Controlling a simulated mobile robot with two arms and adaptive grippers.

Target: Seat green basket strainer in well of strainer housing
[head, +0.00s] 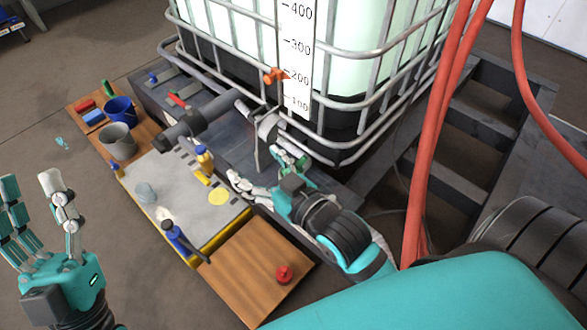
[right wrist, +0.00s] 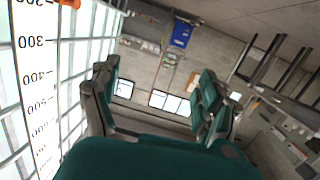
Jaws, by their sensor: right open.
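The dark grey pipe assembly (head: 195,122), which looks like the strainer housing, lies on the dark platform beside the caged tank. I cannot make out its well. A small green piece (head: 108,88) stands at the far end of the wooden board; I cannot tell whether it is the basket strainer. My right gripper (head: 258,164) is open, to the right of the pipe and near the tank's cage. The right wrist view shows its spread fingers (right wrist: 158,80) with nothing between them. My left gripper (head: 31,182) is open and empty over the floor at left.
A blue bucket (head: 120,108) and a grey bucket (head: 118,141) stand on the board. A grey mat (head: 180,190) holds a yellow bottle (head: 204,160). A red knob (head: 284,274) sits on the front board. Red hoses (head: 440,140) hang at right.

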